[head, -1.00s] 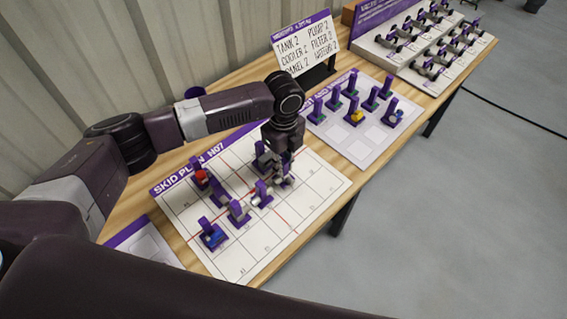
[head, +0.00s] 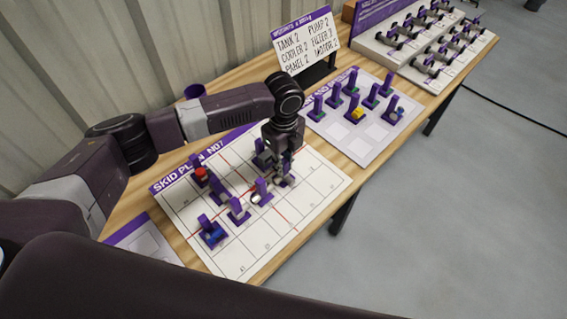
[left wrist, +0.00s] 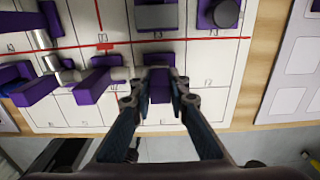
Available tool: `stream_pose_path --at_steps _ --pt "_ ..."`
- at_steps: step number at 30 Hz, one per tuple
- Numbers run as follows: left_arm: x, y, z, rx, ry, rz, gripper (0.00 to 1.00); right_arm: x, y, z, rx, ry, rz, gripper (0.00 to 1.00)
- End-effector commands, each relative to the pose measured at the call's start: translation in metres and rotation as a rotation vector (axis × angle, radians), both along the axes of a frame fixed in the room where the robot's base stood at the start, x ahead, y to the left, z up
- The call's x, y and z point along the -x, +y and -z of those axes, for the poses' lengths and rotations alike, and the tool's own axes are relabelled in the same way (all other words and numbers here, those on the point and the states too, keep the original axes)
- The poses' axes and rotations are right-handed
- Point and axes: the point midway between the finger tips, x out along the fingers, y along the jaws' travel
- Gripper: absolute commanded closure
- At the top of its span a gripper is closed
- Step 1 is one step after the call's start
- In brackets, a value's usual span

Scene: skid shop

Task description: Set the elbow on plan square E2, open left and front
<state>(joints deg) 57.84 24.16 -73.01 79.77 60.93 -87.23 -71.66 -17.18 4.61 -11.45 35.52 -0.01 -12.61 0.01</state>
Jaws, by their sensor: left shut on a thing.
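My left gripper (head: 284,163) is shut on a purple upright handle (left wrist: 159,90), low over the skid plan board (head: 320,182). The handle belongs to a small purple-based piece (head: 285,181), which I take to be the elbow. The fingers hide most of it, so its open ends cannot be made out. In the left wrist view its base shows just beyond the fingertips, below the red line. I cannot tell whether it touches the board, and its square's label is not readable. My right gripper is not in view.
Close left on the board stand purple-handled pieces with silver pipe ends (head: 262,191). A blue piece (head: 212,233) and a red-topped one (head: 200,176) stand farther left. A parts sheet (head: 375,137) with several pieces lies right, before a sign (head: 306,43). The board's near right squares are clear.

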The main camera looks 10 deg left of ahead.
Motion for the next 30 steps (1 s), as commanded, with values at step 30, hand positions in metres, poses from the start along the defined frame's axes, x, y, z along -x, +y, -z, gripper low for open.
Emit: stream_pose_path --at_steps 30 --pt "0.0003 -0.0002 -0.0043 0.000 0.000 0.000 0.64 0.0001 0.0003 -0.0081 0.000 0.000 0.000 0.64"
